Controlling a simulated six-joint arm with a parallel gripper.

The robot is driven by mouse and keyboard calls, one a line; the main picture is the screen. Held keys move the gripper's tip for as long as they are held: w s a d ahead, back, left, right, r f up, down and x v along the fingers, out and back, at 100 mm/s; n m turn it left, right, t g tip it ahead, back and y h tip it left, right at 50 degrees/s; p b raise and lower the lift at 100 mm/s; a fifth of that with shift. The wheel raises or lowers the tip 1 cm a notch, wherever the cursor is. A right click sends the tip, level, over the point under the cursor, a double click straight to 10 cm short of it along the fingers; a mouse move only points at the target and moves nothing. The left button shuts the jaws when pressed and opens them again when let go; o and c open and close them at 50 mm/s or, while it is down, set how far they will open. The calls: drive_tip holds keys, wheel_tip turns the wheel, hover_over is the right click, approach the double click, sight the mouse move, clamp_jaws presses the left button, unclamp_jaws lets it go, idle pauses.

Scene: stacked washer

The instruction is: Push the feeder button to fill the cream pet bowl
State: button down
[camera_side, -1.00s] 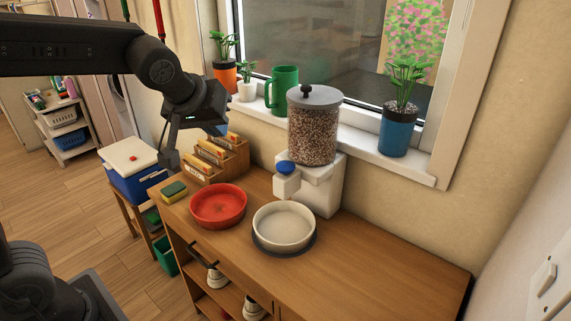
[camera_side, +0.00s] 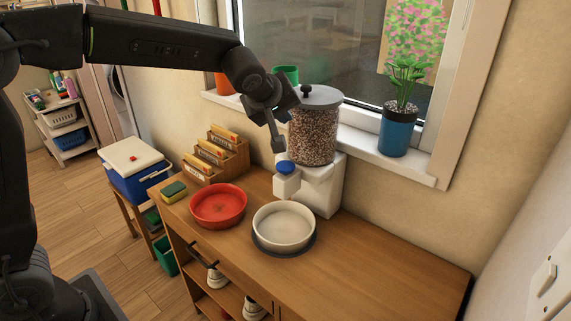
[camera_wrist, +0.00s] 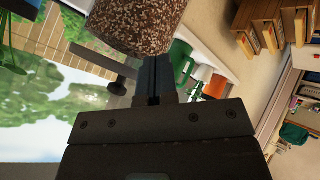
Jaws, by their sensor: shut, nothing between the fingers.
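The feeder (camera_side: 313,137) has a clear jar of brown kibble, a grey lid and a white base; its jar also shows at the top of the wrist view (camera_wrist: 140,22). The blue button (camera_side: 285,167) sits on the white spout at the base's front left. The cream pet bowl (camera_side: 284,227) stands on a dark round mat in front of the feeder and looks empty. My gripper (camera_side: 278,146) is shut and empty, just above and slightly left of the blue button, apart from it. In the wrist view my gripper (camera_wrist: 155,72) points towards the jar; the button is hidden there.
A red bowl (camera_side: 218,206) stands left of the cream bowl. A sponge (camera_side: 173,191) and a wooden organizer (camera_side: 218,160) are farther left. A potted plant (camera_side: 397,130) and a green mug (camera_side: 286,74) stand on the windowsill. The right of the wooden counter (camera_side: 385,258) is clear.

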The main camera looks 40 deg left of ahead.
sight(283, 164)
drive_tip(key=shift+f, duration=4.4)
drive_tip(key=shift+f, duration=0.4)
drive_tip(key=shift+f, duration=0.8)
drive_tip(key=shift+r, duration=1.2)
drive_tip(key=shift+r, duration=2.55)
